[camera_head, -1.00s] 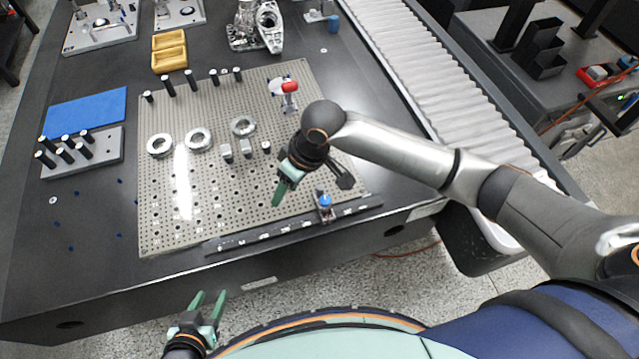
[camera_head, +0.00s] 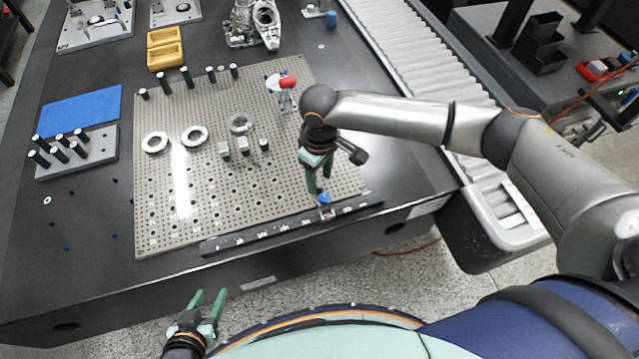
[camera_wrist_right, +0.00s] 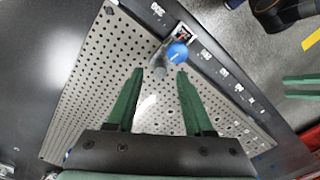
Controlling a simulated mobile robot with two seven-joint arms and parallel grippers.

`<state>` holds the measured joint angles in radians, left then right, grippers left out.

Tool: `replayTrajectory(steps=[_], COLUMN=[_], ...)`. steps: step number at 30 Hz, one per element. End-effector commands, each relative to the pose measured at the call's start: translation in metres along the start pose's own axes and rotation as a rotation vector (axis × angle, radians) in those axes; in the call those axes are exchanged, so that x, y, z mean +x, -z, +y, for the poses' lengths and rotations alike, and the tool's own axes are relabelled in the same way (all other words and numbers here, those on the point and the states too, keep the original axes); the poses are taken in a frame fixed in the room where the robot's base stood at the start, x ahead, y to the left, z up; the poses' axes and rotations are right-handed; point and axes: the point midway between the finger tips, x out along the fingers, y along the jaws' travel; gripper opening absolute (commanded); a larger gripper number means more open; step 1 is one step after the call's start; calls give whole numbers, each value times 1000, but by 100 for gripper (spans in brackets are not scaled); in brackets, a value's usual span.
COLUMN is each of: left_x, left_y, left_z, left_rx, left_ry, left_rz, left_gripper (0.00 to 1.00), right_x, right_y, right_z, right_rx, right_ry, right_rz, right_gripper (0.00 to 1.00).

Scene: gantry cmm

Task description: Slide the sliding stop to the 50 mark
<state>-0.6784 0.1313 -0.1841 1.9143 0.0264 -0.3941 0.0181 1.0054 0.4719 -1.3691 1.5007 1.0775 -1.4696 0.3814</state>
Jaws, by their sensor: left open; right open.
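The sliding stop (camera_head: 325,205) has a blue knob and sits on the dark rail (camera_head: 270,234) along the front edge of the perforated plate, towards the rail's right end. The rail bears white marks too small to read in the head view. In the right wrist view the blue knob (camera_wrist_right: 177,53) shows just beyond the fingertips. My right gripper (camera_head: 319,190) is open and points down, just above and behind the stop; it also shows in the right wrist view (camera_wrist_right: 160,72) with nothing between its fingers. My left gripper (camera_head: 209,293) is open and empty, in front of the table.
The perforated plate (camera_head: 205,225) carries metal rings (camera_head: 194,136), small blocks, black posts and a red-topped clamp (camera_head: 287,82). A blue mat (camera_head: 82,115), a post rack (camera_head: 75,165) and yellow trays (camera_head: 166,55) lie around it. The space above the rail's left part is clear.

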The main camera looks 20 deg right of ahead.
Motion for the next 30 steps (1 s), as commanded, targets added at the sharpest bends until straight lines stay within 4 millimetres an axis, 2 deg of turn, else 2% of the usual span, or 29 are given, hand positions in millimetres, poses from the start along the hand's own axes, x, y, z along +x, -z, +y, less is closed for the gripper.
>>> replayTrajectory(steps=[1,6,17,30], left_x=[1,2,2,2], left_y=[-1,-3,-3,-3], left_z=[0,0,0,0], left_rx=[0,0,0,0], left_ry=[0,0,0,0], left_rz=[0,0,0,0], left_gripper=[50,50,50,50], right_x=[10,28,33,33], right_y=[-1,0,0,0], right_z=[0,-1,0,0], right_rx=[-1,-2,-2,-2], right_ry=[0,0,0,0], right_rz=[-2,0,1,1], right_gripper=[52,52,52,5])
